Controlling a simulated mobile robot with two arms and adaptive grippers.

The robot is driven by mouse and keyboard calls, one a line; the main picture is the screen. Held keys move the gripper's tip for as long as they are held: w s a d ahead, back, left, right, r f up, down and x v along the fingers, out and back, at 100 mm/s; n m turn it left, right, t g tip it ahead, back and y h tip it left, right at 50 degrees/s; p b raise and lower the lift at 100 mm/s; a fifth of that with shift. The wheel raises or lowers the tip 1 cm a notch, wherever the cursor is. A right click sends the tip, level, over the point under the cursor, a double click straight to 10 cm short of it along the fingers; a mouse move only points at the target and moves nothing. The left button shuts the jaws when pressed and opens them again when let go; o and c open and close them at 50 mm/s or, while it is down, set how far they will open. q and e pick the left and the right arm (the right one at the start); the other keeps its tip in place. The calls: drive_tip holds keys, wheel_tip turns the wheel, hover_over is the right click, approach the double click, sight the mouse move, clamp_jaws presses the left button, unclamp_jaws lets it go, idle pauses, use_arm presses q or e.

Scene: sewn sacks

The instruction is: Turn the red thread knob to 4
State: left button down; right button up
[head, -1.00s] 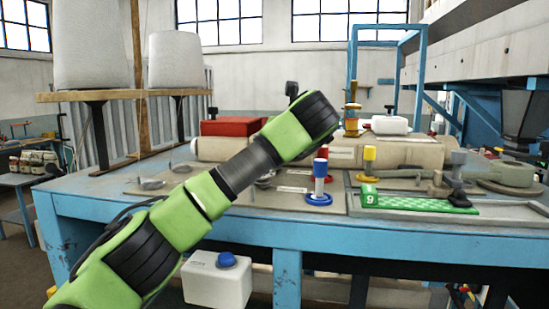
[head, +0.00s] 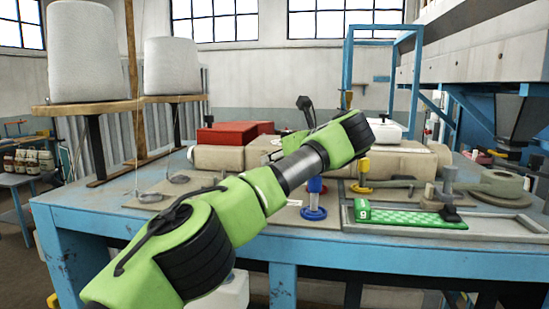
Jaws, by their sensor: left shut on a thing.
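My left arm reaches in from the lower left across the bench. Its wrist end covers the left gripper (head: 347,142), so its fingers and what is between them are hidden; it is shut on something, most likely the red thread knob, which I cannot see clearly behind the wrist. A blue knob post (head: 314,190) with a blue base stands just below the wrist. No number or pointer on the red knob can be read. My right gripper is not in view.
The blue bench (head: 150,232) carries a cream machine arm (head: 225,158) and a red box (head: 228,134). Large thread cones (head: 82,52) stand at the left.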

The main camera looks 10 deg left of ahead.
use_arm(q)
drive_tip(key=c, duration=1.9)
unclamp_jaws()
drive_tip(key=shift+d, duration=0.1)
drive_tip(key=v, duration=1.2)
drive_tip(key=shift+f, duration=0.1)
